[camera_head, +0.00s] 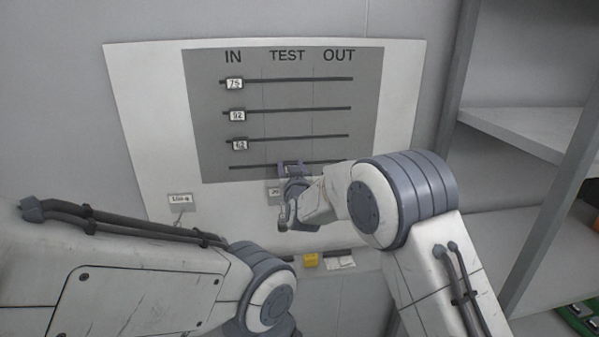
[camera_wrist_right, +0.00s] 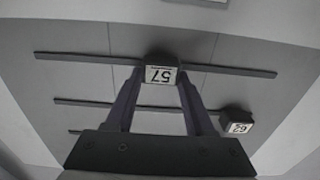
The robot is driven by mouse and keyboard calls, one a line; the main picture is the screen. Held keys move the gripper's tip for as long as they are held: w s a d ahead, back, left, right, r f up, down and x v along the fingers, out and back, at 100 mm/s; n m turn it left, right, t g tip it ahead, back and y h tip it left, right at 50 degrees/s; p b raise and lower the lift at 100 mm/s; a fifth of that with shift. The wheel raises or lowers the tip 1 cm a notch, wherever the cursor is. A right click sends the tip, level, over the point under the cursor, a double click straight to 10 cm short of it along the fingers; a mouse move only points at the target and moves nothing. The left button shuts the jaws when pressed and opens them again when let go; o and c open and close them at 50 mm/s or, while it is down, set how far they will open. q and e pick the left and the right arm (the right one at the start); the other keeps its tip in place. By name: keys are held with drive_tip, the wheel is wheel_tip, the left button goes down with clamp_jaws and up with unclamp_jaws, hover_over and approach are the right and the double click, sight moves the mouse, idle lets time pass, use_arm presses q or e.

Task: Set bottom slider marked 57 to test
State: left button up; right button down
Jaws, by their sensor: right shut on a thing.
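The grey slider board (camera_head: 215,160) has columns headed IN, TEST and OUT and several horizontal tracks. The slider marked 57 (camera_wrist_right: 161,74) is on the bottom track (camera_head: 245,167). In the right wrist view, which is upside down, it sits between the two column lines, in the TEST column. My right gripper (camera_head: 291,168) is shut on this slider, with its fingertips (camera_wrist_right: 160,79) at either side of it. In the head view the gripper hides the slider's label. My left arm shows at the lower left, but its gripper is not visible.
Sliders 75 (camera_head: 234,84), 92 (camera_head: 237,115) and 62 (camera_head: 239,145) sit in the IN column on the tracks above; 62 also shows in the wrist view (camera_wrist_right: 237,122). A small yellow object (camera_head: 311,260) is below the board. A shelf unit (camera_head: 520,125) stands at the right.

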drive_tip(key=shift+c, duration=1.2)
unclamp_jaws()
drive_tip(key=b+v, duration=0.3)
drive_tip(key=v, duration=0.7)
drive_tip(key=shift+s+b, duration=0.2)
drive_tip(key=shift+b, duration=0.1)
